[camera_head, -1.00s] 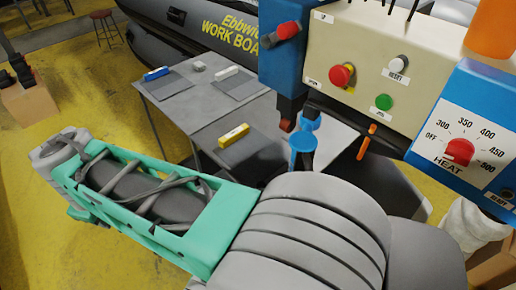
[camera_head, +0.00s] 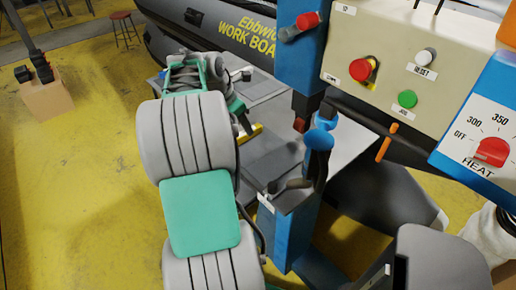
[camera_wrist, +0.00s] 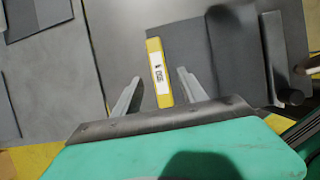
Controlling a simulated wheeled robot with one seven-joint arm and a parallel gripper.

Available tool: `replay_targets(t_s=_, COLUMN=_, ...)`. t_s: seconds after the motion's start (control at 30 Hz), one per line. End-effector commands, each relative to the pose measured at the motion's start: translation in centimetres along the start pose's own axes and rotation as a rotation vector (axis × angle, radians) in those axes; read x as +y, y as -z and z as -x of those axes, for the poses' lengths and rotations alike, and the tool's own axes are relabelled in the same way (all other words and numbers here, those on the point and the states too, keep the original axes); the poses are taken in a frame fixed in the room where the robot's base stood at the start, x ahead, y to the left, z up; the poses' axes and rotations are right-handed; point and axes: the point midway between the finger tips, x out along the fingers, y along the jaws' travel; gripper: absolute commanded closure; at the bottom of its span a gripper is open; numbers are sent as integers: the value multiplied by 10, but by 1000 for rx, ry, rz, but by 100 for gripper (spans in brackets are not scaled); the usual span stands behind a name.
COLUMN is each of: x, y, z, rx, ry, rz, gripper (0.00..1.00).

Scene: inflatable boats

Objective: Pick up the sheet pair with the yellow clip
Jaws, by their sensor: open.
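The yellow clip (camera_wrist: 158,72) with a white label lies on grey sheet material (camera_wrist: 125,35) on the table in the wrist view. Its near end reaches between the fingers of my gripper (camera_wrist: 158,75). The fingers are open, one on each side of the clip, with gaps to it. I cannot tell the height of the fingertips above the sheets. In the head view, part of the yellow clip (camera_head: 250,133) shows beside my gripper (camera_head: 241,119), and my arm hides much of the sheets.
A blue machine post (camera_head: 300,50) and control panel (camera_head: 395,70) stand right of my arm. A black part (camera_wrist: 275,60) rises right of the clip. Another dark sheet (camera_wrist: 35,15) lies at upper left. A grey work boat (camera_head: 205,35) is behind the table.

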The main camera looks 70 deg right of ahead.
Motion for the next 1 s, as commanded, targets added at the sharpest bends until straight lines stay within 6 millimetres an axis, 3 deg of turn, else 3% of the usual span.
replay_targets(t_s=0.13, x=-1, y=0, z=-29, rx=2, ry=3, rz=-1, gripper=51)
replay_targets(t_s=0.37, x=1, y=0, z=-34, rx=2, ry=0, rz=0, gripper=51)
replay_targets(t_s=1.0, x=0, y=0, z=-33, rx=1, ry=0, rz=0, gripper=100)
